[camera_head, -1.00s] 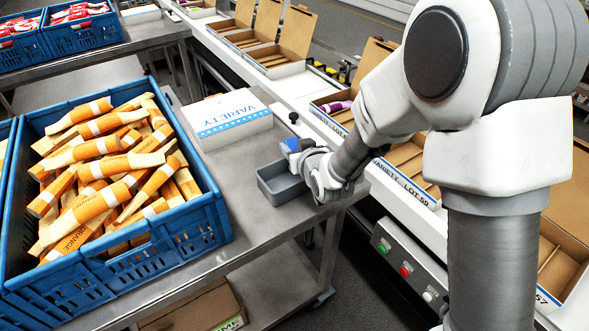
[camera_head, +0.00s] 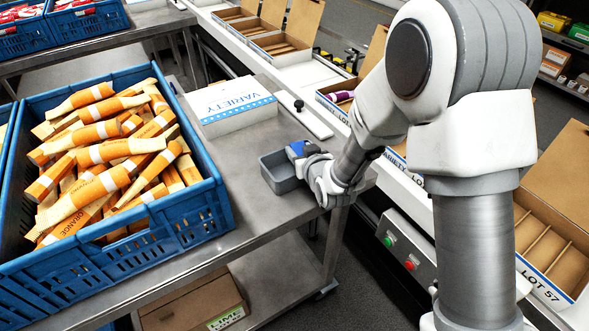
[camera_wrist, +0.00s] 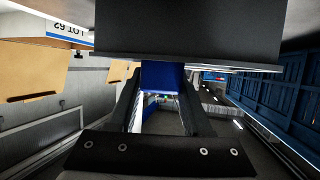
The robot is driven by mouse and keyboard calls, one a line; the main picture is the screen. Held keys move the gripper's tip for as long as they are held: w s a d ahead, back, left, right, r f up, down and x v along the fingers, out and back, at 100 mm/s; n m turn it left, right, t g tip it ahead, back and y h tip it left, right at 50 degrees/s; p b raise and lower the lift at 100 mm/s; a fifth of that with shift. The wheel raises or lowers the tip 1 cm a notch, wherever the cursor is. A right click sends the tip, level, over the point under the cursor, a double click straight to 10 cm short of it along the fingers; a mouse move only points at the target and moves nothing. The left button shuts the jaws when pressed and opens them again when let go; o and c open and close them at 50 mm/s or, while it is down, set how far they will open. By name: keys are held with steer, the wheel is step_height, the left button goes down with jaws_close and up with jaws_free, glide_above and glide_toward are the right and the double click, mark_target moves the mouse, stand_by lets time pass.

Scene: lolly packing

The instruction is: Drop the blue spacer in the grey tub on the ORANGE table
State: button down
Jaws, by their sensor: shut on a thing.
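The blue spacer (camera_wrist: 163,76) is between the fingers of my gripper (camera_wrist: 160,98) in the wrist view. In the head view the blue spacer (camera_head: 297,149) shows as a small blue piece at my gripper (camera_head: 304,158), which is shut on it. The grey tub (camera_head: 280,178) stands on the metal table with the orange-wrapped lollies, near its right edge. My gripper is at the tub's upper right side, with the spacer at or above the rim. Whether the spacer touches the tub cannot be told. Part of the tub is hidden by my gripper.
A blue crate (camera_head: 110,262) of orange-wrapped lollies fills the table's left side. A white VARIETY box (camera_head: 228,107) stands behind the tub. A conveyor with open cartons (camera_head: 550,240) runs along the right. A cardboard box (camera_head: 190,302) sits on the shelf below.

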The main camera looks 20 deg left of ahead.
steer(key=shift+c, duration=1.3)
jaws_free()
steer(key=v, duration=1.2)
steer(key=shift+r, duration=0.15)
